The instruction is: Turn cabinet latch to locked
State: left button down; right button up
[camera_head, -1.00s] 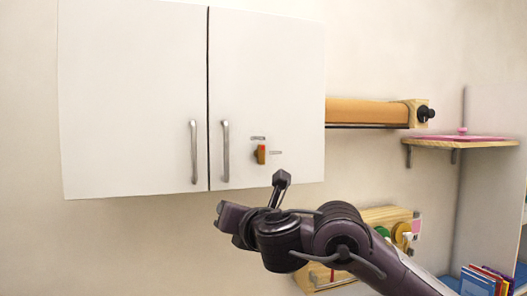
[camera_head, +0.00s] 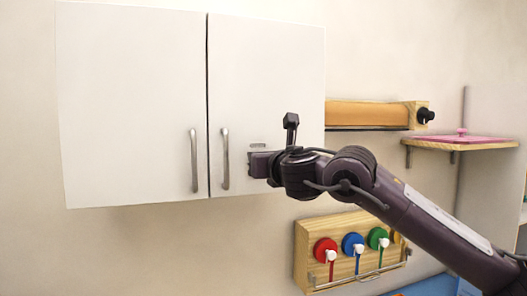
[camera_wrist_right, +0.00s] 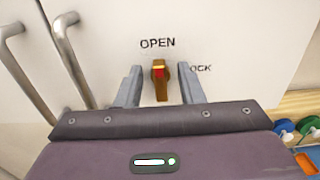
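The cabinet latch (camera_wrist_right: 159,82) is an orange-brown knob with a red mark on the right cabinet door. In the right wrist view it stands upright, pointing at the word OPEN; a partly covered label ending in "OCK" is to its right. My right gripper (camera_wrist_right: 160,88) is open, with one finger on each side of the latch and small gaps visible. In the head view my right gripper (camera_head: 262,164) is at the door and hides the latch. The white cabinet (camera_head: 135,100) has both doors closed. My left gripper is not in view.
Two vertical metal handles (camera_head: 194,160) (camera_head: 225,158) flank the door seam, left of my right gripper. A wooden rack with coloured round knobs (camera_head: 352,243) is below right. An orange roll (camera_head: 366,114) and a pink-topped shelf (camera_head: 462,143) are at the right.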

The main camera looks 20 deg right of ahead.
jog(key=shift+w, duration=0.25)
jog(key=shift+c, duration=0.2)
grip_shut()
jog(key=shift+f, duration=0.1)
jog(key=m+b, duration=0.2)
jog(key=m, duration=0.4)
jog(key=m+b, duration=0.2)
jog(key=m, duration=0.4)
jog(key=d+f+m+b, duration=0.1)
jog(key=m+b, duration=0.1)
jog(key=m, duration=0.4)
jog(key=shift+f, duration=0.1)
dwell(0.4)
